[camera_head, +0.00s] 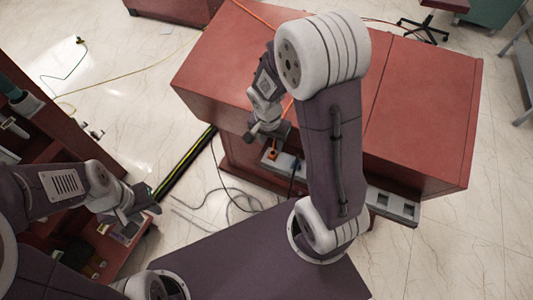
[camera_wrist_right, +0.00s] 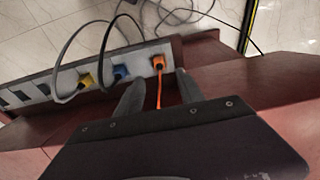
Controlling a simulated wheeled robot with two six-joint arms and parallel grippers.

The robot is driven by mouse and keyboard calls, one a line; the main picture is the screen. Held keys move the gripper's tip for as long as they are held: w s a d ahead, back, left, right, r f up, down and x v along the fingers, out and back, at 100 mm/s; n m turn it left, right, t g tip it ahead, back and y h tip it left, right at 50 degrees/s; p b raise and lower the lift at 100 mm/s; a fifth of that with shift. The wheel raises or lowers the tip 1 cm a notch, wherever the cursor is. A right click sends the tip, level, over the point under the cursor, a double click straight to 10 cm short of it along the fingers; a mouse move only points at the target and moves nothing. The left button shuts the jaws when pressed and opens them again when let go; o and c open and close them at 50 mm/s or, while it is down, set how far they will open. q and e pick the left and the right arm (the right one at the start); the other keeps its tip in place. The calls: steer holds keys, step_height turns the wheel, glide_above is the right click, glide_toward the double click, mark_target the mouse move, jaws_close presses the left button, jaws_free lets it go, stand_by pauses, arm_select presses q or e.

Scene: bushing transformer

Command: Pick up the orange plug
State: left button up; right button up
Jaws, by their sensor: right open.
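The orange plug (camera_wrist_right: 158,64) sits in the right-hand socket of a grey socket strip (camera_wrist_right: 60,82) in the right wrist view, with an orange cable trailing from it toward me. It also shows in the head view (camera_head: 272,154), just below my right gripper (camera_head: 264,135). In the right wrist view my right gripper (camera_wrist_right: 159,76) is open, with one finger on each side of the plug's line. The plug appears just beyond the fingertips, and I cannot tell whether they touch it. My left gripper (camera_head: 143,208) is at the lower left, away from the plug; its finger opening is unclear.
A blue plug (camera_wrist_right: 121,73) and a yellow plug (camera_wrist_right: 86,80) with dark cables sit left of the orange one. The strip runs along the red cabinet (camera_head: 420,110). Loose cables (camera_head: 240,200) lie on the floor. A red shelf unit (camera_head: 60,130) stands at the left.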

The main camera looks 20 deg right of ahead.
mark_target(272, 153)
steer(key=f, duration=0.2)
steer(key=w+f, duration=0.1)
steer(key=shift+d+f, duration=0.1)
steer(key=shift+f, duration=0.25)
steer(key=f, duration=0.1)
steer(key=f+b, duration=0.1)
steer(key=d+f+b, duration=0.1)
steer(key=f, duration=0.1)
steer(key=shift+s, duration=0.3)
steer(key=shift+w+f, duration=0.25)
steer(key=shift+f, duration=0.05)
arm_select(q)
steer(key=shift+w+f, duration=0.25)
steer(key=shift+f, duration=0.95)
arm_select(e)
steer(key=shift+r, duration=0.1)
jaws_close()
